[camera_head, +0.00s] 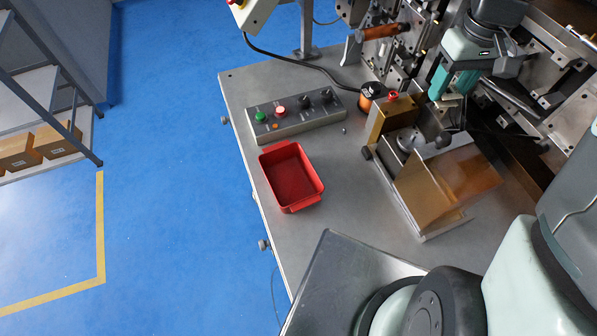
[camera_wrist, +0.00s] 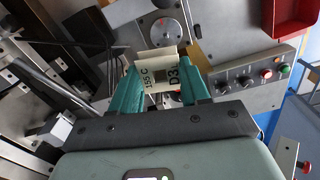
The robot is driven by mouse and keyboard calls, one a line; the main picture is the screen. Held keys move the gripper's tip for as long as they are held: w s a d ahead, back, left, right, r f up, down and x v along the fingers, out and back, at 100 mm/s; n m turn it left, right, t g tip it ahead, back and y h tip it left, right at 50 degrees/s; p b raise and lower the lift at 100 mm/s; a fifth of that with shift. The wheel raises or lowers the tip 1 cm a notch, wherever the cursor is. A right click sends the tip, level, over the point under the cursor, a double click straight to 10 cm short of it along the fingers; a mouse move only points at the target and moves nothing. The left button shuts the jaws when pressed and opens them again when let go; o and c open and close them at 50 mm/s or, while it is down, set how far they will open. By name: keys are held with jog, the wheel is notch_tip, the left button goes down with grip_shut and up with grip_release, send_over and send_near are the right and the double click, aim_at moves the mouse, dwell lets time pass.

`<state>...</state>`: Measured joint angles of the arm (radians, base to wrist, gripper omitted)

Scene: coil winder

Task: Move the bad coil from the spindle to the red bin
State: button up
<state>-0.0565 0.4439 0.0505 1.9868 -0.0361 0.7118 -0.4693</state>
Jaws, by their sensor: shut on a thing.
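My gripper (camera_wrist: 159,76) is shut on a cream, square-flanged coil (camera_wrist: 166,58) printed "155 C" and "03". The coil sits between the teal fingertips, apart from the surfaces behind it. In the head view my gripper (camera_head: 437,86) is at the machine, right of the orange-wound spool, and the coil is mostly hidden. I cannot make out the spindle clearly. The red bin (camera_head: 268,165) lies on the grey table, left of the machine, and looks empty. It also shows at the top right of the wrist view (camera_wrist: 292,30).
A control box (camera_head: 295,120) with buttons and knobs stands behind the bin. A brass block (camera_head: 386,122) and an angled amber guard (camera_head: 425,182) stand between bin and gripper, beside a round metal plate (camera_wrist: 165,31). Bare table lies around the bin.

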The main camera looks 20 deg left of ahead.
jog(key=r+m, duration=0.1)
jog(key=r, duration=0.1)
jog(key=d+r+m, duration=0.1)
jog(key=r, duration=0.1)
jog(key=r+m, duration=0.1)
jog(key=r, duration=0.1)
jog(key=shift+s+d+m, duration=0.2)
jog(key=shift+s+m, duration=0.15)
jog(key=shift+m, duration=0.05)
jog(key=shift+s+a+r+m, duration=0.2)
jog(key=shift+a+r+m, duration=0.1)
jog(key=shift+a, duration=0.2)
jog(key=shift+s+a+r+m, duration=0.2)
jog(key=shift+a+r+m, duration=0.1)
jog(key=shift+a, duration=0.15)
jog(key=s+a+f+n, duration=0.2)
jog(key=a+f, duration=0.3)
jog(key=a, duration=0.3)
jog(key=n, duration=0.6)
send_over(290, 184)
notch_tip(290, 184, down, 19)
jog(key=shift+d+f, duration=0.1)
jog(key=shift+f, duration=0.05)
jog(key=shift+w+f, duration=0.1)
jog(key=shift+f, duration=2.3)
